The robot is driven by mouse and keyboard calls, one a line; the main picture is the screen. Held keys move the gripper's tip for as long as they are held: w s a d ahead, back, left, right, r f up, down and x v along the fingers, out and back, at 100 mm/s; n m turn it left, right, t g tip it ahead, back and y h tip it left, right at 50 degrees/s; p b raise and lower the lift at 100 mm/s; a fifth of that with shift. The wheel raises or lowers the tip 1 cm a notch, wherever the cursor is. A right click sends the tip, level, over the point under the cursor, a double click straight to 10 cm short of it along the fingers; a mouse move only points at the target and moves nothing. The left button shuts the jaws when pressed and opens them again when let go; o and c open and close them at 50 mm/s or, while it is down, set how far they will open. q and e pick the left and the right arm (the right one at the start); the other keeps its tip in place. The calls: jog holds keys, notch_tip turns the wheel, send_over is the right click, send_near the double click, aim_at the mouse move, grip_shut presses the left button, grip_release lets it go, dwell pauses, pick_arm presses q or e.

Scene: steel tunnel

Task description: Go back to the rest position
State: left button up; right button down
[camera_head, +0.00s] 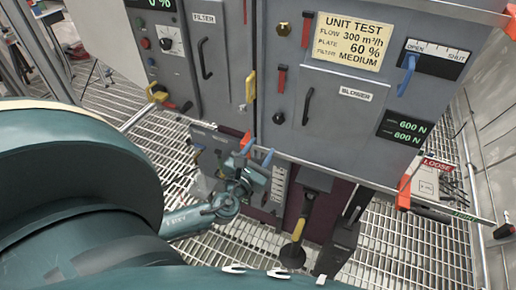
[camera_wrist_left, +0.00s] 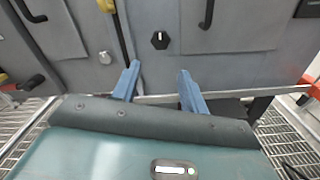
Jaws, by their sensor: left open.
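My left gripper (camera_head: 258,152) is in front of the lower edge of the grey cabinet (camera_head: 235,110) in the head view. Its two blue fingers are apart, with nothing between them. In the left wrist view the open fingers (camera_wrist_left: 160,85) point at the cabinet's grey front, with a dark knob (camera_wrist_left: 160,40) beyond the gap. I cannot tell whether a fingertip touches the cabinet. My right gripper is not in view.
The cabinet carries handles, a blue lever (camera_head: 408,75) and a paper sign (camera_head: 350,42). A yellow-and-black handled tool (camera_head: 298,230) stands below it. A box marked LOOSE (camera_head: 425,180) is at the right. Steel grating (camera_head: 405,250) covers the floor.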

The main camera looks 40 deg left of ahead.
pick_arm(q)
jog(key=shift+s, duration=0.4)
jog(key=shift+d, duration=0.1)
